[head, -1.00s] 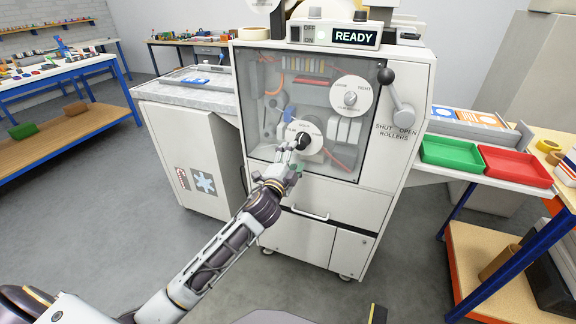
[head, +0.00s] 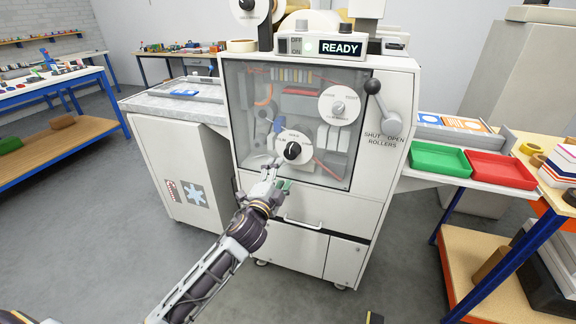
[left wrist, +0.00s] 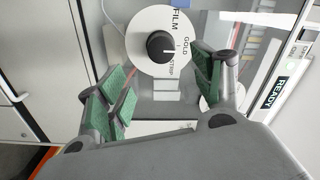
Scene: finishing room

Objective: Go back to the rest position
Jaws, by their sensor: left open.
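My left gripper (head: 277,174) is open and empty in front of the machine's glass panel, just below and left of the lower dial (head: 292,151). In the left wrist view the green-padded fingers (left wrist: 160,90) are spread apart, and the black-knobbed dial (left wrist: 161,46) shows beyond them, clear of the pads. The dial's white plate reads FILM, GOLD and STRIP there. The white machine (head: 310,210) has a lit READY display (head: 340,49).
The roller lever (head: 374,88) and a second dial (head: 339,105) are on the machine's upper right. A green tray (head: 440,159) and a red tray (head: 502,170) sit on the right shelf. A low cabinet (head: 170,165) stands left. Grey floor is open in front.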

